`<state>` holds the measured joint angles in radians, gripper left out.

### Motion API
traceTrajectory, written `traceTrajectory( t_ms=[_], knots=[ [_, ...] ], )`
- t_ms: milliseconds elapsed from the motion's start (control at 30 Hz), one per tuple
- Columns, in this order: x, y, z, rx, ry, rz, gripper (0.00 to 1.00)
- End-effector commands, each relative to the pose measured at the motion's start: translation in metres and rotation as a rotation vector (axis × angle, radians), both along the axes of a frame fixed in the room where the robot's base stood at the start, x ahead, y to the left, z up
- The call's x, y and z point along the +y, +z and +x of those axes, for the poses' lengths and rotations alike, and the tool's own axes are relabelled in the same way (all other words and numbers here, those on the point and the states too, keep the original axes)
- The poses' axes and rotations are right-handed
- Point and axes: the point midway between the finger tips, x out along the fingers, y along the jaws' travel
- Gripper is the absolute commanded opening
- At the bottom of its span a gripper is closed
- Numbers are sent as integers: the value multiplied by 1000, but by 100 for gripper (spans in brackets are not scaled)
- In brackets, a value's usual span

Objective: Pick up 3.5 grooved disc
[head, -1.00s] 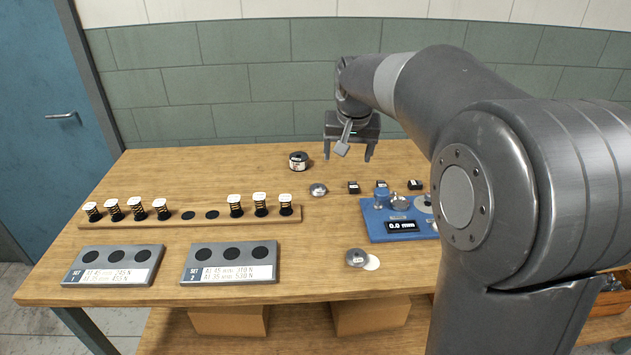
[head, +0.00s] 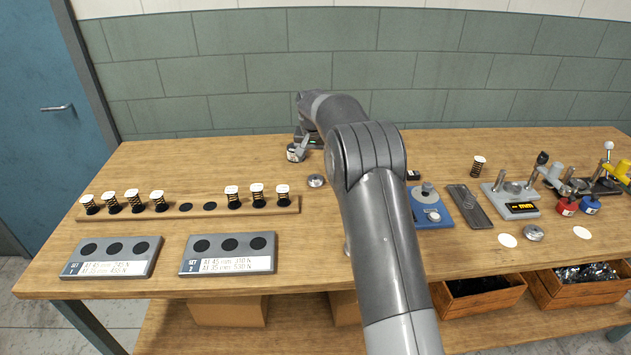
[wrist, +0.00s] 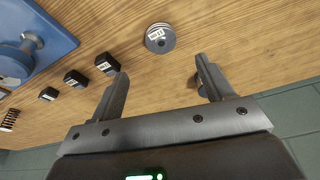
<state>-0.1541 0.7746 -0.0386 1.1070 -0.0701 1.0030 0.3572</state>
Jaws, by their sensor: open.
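In the head view my gripper (head: 308,141) is at the back of the bench, beyond the disc and partly hidden by my arm.
Black blocks (wrist: 75,79) and a blue gauge base (wrist: 38,40) lie left of the disc in the wrist view. A wooden spring rack (head: 190,208) is at left. Another metal disc (head: 534,233) lies far right.

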Motion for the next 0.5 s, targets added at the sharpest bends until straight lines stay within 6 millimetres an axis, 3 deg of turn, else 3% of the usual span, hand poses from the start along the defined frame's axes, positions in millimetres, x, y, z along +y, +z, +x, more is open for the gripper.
traceTrajectory(
  t_ms=[200,500],
  knots=[
    [-2,-35,9,4,0,0,73],
    [-3,-61,17,3,0,0,73]
  ],
)
